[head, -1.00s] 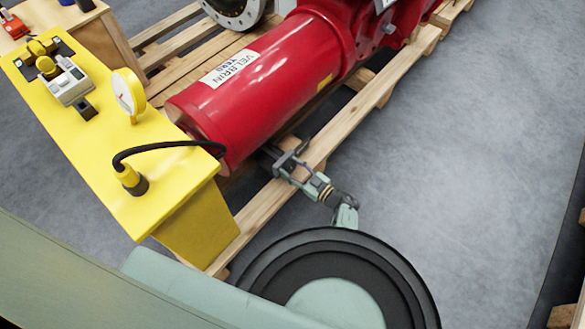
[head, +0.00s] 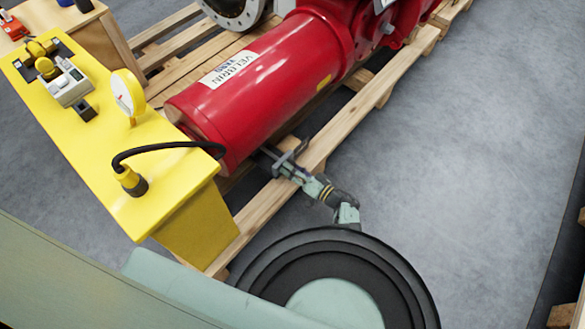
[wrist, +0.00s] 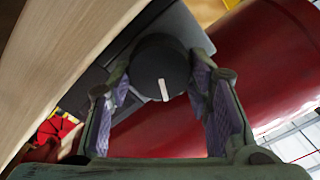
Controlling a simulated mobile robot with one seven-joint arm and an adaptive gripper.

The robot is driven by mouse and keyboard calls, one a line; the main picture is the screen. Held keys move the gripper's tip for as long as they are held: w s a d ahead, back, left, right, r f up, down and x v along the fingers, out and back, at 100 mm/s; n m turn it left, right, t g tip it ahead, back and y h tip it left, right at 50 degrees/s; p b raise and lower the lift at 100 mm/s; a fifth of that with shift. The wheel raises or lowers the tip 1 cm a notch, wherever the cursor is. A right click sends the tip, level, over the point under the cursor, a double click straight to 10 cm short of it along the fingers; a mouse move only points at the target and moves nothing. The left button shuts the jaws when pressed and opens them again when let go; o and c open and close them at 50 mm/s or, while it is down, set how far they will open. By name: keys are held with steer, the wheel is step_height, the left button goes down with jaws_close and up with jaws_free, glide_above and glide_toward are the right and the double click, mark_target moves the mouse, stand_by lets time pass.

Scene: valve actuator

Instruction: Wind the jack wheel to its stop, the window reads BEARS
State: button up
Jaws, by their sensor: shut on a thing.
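The jack wheel (wrist: 158,62) is a dark round knob with a white line on its face, which points down in the wrist view. It sits at a dark grey block (wrist: 185,28) beside a pale wooden beam. My gripper (wrist: 161,82) has one padded finger on each side of the wheel and is shut on it. In the head view my gripper (head: 287,166) is low at the pallet edge, below the near end of the red cylinder (head: 240,90). The wheel is too small and covered there to make out. I cannot read a BEARS window in either view.
The yellow bench (head: 100,165) with a gauge (head: 127,95) and a black cable (head: 165,146) stands left of my arm. The wooden pallet (head: 345,140) runs along the cylinder. Open grey floor (head: 470,150) lies to the right.

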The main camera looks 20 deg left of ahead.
steer(key=shift+f+m, duration=0.1)
steer(key=shift+m, duration=2.1)
steer(key=o, duration=1.2)
steer(key=shift+c, duration=0.2)
